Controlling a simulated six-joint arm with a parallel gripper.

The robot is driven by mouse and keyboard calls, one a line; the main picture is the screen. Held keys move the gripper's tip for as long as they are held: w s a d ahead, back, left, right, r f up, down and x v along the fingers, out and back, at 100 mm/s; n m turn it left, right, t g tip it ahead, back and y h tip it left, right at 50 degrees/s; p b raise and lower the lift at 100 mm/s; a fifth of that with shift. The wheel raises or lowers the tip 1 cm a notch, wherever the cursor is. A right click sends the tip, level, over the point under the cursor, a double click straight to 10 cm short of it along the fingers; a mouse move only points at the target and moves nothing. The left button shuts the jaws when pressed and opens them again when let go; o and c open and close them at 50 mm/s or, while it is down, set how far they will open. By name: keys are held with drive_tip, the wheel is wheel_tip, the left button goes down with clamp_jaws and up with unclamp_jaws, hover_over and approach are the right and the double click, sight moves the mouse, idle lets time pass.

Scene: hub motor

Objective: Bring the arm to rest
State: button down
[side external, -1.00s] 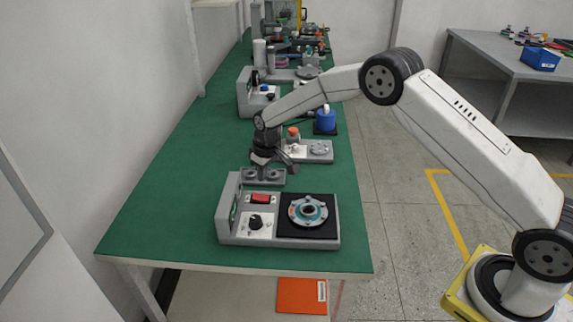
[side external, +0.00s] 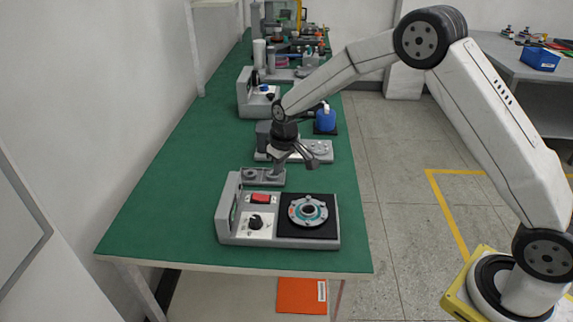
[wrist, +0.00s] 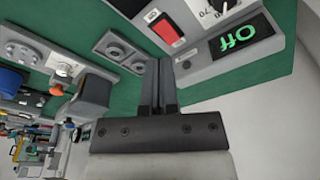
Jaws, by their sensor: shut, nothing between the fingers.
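My gripper (side external: 297,157) hangs above the green bench, over the far side of the front device and near the small grey two-socket block (side external: 263,177). In the wrist view my gripper (wrist: 158,62) has its two fingers together, with nothing between them. The front device (side external: 235,229) is a grey box with a red switch, a black knob and a round hub motor (side external: 308,211) on a black pad. In the wrist view its display (wrist: 234,38) reads "Off". The hub is outside the wrist view.
The green bench top (side external: 170,205) is clear at the left. More tools crowd the far end. A grey table (side external: 513,75) stands at the right.

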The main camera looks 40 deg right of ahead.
drive_tip(key=s+d+r+m, duration=0.1)
drive_tip(key=s+r, duration=0.1)
drive_tip(key=s, duration=1.1)
drive_tip(key=s+d+r+m, duration=0.1)
drive_tip(key=s+r, duration=0.2)
drive_tip(key=s, duration=1)
drive_tip(key=shift+s+d+t, duration=0.15)
drive_tip(key=shift+d+t, duration=0.15)
drive_tip(key=shift+d, duration=0.05)
